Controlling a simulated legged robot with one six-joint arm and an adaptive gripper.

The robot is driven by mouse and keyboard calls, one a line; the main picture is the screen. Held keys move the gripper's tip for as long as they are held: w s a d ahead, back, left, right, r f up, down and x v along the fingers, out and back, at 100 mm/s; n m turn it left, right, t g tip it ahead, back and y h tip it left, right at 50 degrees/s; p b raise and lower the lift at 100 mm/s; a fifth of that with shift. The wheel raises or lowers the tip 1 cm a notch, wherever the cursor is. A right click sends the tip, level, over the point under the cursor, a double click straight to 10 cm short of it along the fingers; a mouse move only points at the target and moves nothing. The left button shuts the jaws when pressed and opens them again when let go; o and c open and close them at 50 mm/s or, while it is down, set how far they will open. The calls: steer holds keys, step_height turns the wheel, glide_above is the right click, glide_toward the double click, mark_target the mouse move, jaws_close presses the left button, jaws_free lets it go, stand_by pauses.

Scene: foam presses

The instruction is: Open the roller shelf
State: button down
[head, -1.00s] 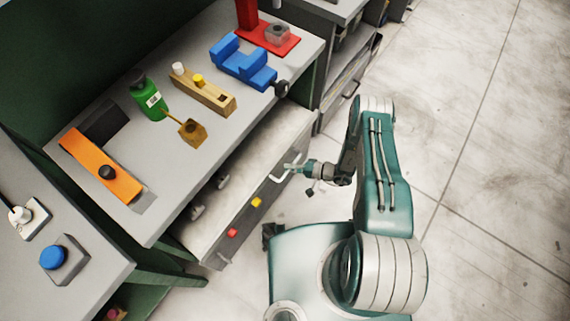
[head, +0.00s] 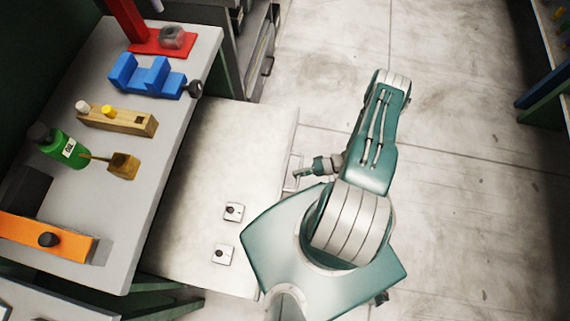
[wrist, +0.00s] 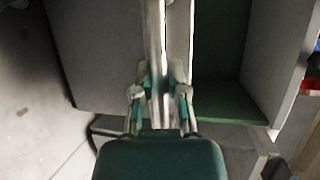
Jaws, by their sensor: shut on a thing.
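The roller shelf (head: 215,150) is a pale flat-topped unit extending out from under the workbench, to the right of it in the head view. Its handle (head: 294,174) is on its outer edge. My gripper (head: 302,173) is at that handle, shut on it. In the wrist view my gripper (wrist: 160,98) has its fingers on both sides of the long pale handle bar (wrist: 155,35). The exact finger contact is partly hidden by the bar and the fingers.
Two small white fittings (head: 234,212) sit on the shelf top. The workbench (head: 150,190) holds a blue vise (head: 145,77), a wood plane (head: 115,119), a green oil bottle (head: 63,146) and an orange tool (head: 40,236). Open floor (head: 450,150) lies to the right.

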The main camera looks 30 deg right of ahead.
steer(key=shift+s+d+f, duration=0.15)
steer(key=shift+s+d, duration=0.35)
steer(key=shift+d, duration=0.15)
steer(key=c, duration=0.6)
jaws_free()
steer(key=shift+c, duration=0.2)
steer(key=shift+d, duration=0.1)
steer(key=v, duration=1.2)
